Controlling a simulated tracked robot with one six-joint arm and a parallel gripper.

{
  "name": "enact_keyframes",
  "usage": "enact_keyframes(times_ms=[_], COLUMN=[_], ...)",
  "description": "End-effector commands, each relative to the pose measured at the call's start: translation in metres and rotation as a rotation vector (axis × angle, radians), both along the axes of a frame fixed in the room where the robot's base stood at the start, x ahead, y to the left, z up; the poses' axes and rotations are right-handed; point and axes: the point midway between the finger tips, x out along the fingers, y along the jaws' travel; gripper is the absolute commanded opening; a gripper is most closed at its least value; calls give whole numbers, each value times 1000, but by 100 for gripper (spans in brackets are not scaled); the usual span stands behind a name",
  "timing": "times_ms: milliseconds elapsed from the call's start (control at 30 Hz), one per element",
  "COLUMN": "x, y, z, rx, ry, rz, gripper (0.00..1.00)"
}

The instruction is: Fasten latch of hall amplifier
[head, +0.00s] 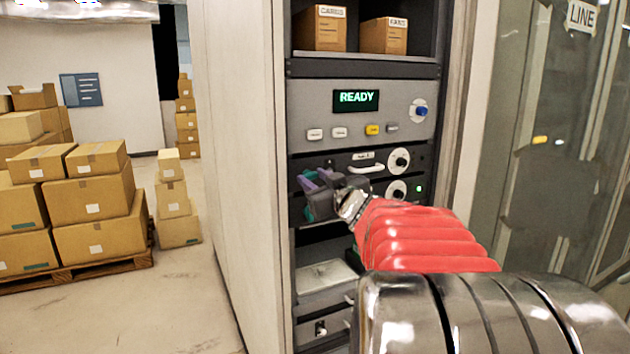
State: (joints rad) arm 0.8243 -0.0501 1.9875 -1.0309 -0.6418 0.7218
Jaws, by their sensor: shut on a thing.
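Two black amplifier units sit in the rack below the grey panel. The upper unit (332,164) has a small label, a pale handle (368,168) and a round white knob (400,160). The lower unit (420,202) has a similar knob (396,190) and a green light. I cannot read the label surely enough to tell which is the hall amplifier. My gripper (312,182), with purple and teal fingers, is at the left front of these units. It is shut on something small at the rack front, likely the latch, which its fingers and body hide.
The grey panel (310,105) above has a READY display, several buttons and a blue knob. Labelled boxes (319,30) stand on the top shelf. A grey tray (325,277) sits below. The rack's pale side (240,170) is left; glass doors (550,190) are right. Stacked cartons (92,195) stand far left.

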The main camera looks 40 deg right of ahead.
Motion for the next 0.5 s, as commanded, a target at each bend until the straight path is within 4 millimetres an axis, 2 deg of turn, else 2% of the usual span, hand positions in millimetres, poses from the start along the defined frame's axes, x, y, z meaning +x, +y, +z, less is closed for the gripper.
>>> enact_keyframes(times_ms=[500], x=[0], y=[2], z=[-1], rx=[-452], ry=[133], rz=[0], gripper=[10])
